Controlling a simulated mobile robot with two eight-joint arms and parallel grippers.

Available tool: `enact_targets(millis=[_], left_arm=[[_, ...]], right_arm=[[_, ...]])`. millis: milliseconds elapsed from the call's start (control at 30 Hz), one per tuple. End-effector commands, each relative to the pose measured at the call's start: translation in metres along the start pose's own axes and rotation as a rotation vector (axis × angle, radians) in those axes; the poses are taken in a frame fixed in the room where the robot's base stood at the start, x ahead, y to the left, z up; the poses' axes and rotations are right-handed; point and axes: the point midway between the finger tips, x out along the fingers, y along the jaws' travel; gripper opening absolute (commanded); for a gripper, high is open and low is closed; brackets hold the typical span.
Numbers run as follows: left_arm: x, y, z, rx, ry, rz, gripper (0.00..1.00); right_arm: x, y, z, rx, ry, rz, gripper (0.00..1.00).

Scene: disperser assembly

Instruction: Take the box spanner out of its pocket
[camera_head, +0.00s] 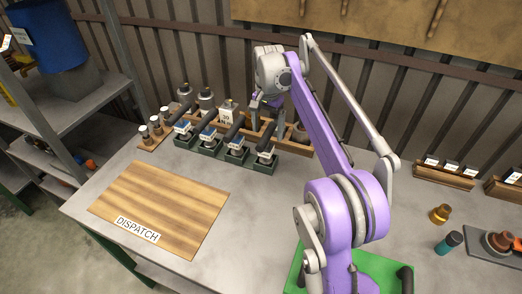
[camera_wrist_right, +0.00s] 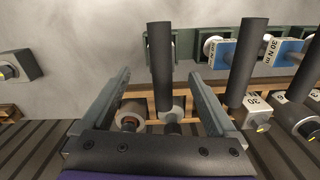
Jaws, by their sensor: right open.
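Several black-handled tools lean in green pockets in a row at the back of the bench. The unlabelled one at the right end, which looks like the box spanner (camera_head: 265,153), has a pale end at its green pocket. In the right wrist view the black handle of this spanner (camera_wrist_right: 160,60) runs between the fingers. My right gripper (camera_head: 266,115) is open above the rack, and its spread fingers also show in the wrist view (camera_wrist_right: 158,78). The fingers stand on either side of the handle with gaps, not closed on it. My left gripper is not in view.
Neighbouring tools carry blue blocks marked 30 N m (camera_wrist_right: 226,52). A wooden rack (camera_head: 298,146) stands behind the pockets. The wooden DISPATCH board (camera_head: 165,205) lies bare at front left. A brass part (camera_head: 440,214) and a teal-banded cylinder (camera_head: 449,243) stand at right.

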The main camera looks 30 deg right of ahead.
Motion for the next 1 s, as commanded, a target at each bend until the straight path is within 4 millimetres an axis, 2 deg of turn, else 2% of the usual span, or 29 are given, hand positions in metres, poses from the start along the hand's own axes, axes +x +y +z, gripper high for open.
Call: enact_targets(millis=[100, 267, 600, 867, 900, 1000], left_arm=[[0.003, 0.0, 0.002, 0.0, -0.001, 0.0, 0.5], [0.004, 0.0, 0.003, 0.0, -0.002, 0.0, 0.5], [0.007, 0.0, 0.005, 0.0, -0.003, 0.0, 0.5], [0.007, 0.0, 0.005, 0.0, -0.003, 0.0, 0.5], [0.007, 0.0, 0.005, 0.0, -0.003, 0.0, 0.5], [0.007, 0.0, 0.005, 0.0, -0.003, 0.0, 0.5]], right_arm=[[0.018, 0.0, 0.0, -0.001, 0.0, 0.0, 0.93], [0.028, -0.001, 0.0, -0.002, 0.0, 0.0, 0.93], [0.073, -0.002, 0.0, -0.002, 0.001, 0.0, 0.93], [0.077, -0.002, 0.0, -0.002, 0.001, -0.001, 0.93], [0.077, -0.002, 0.0, -0.002, 0.001, -0.001, 0.91], [0.077, -0.002, 0.0, -0.002, 0.001, -0.001, 0.73]])
